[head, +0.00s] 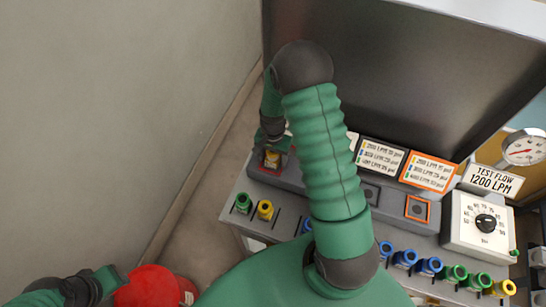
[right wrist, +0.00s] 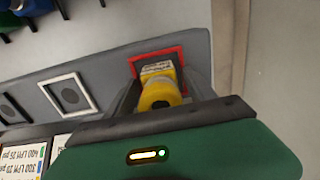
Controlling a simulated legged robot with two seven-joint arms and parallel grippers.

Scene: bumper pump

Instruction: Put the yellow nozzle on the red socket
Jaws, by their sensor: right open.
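The yellow nozzle (right wrist: 163,92) stands on the red socket (right wrist: 152,53), inside its square red frame, in the right wrist view. My right gripper (right wrist: 162,94) is open, with one finger on each side of the nozzle and gaps beside it. In the head view the right gripper (head: 272,143) is over the red socket (head: 258,169) at the panel's left end, with the yellow nozzle (head: 272,160) below it. How deep the nozzle sits is hidden. My left gripper (head: 84,289) is at the lower left, its fingers unclear.
A green nozzle (head: 243,202) and another yellow nozzle (head: 265,209) stand at the panel's front left. Blue, green and yellow ones line the front right. A white-framed socket (right wrist: 68,94) neighbours the red one. A dial box (head: 478,226) stands right. A red rounded object (head: 150,287) lies lower left.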

